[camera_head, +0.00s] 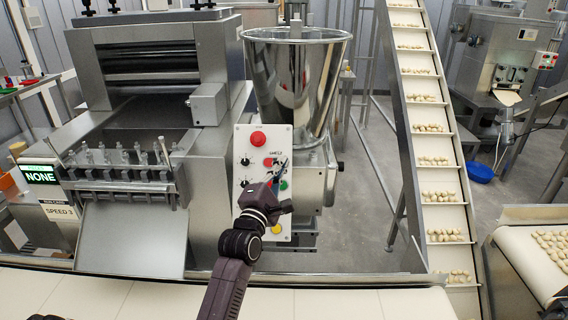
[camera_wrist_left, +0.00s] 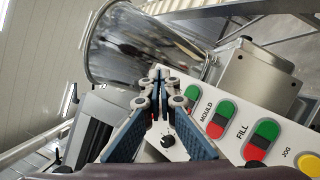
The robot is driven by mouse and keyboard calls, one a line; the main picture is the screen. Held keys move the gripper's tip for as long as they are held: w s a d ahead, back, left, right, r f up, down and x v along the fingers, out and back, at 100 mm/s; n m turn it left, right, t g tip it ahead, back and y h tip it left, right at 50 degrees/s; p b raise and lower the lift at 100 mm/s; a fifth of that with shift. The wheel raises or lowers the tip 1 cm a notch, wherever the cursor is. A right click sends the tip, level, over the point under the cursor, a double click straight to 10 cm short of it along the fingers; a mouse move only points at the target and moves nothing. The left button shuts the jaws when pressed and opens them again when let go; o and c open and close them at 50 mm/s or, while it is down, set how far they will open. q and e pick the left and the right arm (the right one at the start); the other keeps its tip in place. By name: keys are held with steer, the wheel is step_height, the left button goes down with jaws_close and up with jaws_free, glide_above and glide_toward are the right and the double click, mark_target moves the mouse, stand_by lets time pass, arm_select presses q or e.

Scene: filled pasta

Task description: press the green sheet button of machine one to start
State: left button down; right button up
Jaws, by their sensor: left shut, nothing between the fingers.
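The white control panel (camera_head: 244,206) stands on the front of the machine below the steel hopper. In the head view, my left gripper (camera_head: 277,168) is in front of the panel's upper right part, over its button pairs. In the left wrist view, the gripper (camera_wrist_left: 158,76) is shut and empty, fingers together. The green-over-red MOULD pair (camera_wrist_left: 220,119) and FILL pair (camera_wrist_left: 261,138) show to its right. Contact with the panel cannot be told. My right gripper is not in view.
A red stop button (camera_head: 257,139) is at the panel's top and a yellow button (camera_head: 277,229) low on it. The steel hopper (camera_head: 290,85) rises above. A display (camera_head: 40,175) at left reads NONE. An inclined conveyor (camera_head: 432,160) carries pasta pieces at right.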

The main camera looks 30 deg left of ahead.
arm_select(q)
steer(key=shift+f, duration=0.1)
steer(key=shift+w+a+f+b, duration=0.7)
steer(key=shift+w+b, duration=0.35)
steer(key=shift+b, duration=0.2)
steer(key=shift+w+a+f+b, duration=0.6)
steer(key=shift+w+f+b, duration=0.25)
steer(key=shift+w+b, duration=0.3)
steer(key=shift+w+a+f+b, duration=0.7)
steer(key=shift+w+b, duration=0.3)
steer(key=shift+b, duration=0.3)
steer(key=shift+w+a+f, duration=0.15)
steer(key=shift+w+f, duration=0.1)
steer(key=shift+w, duration=0.05)
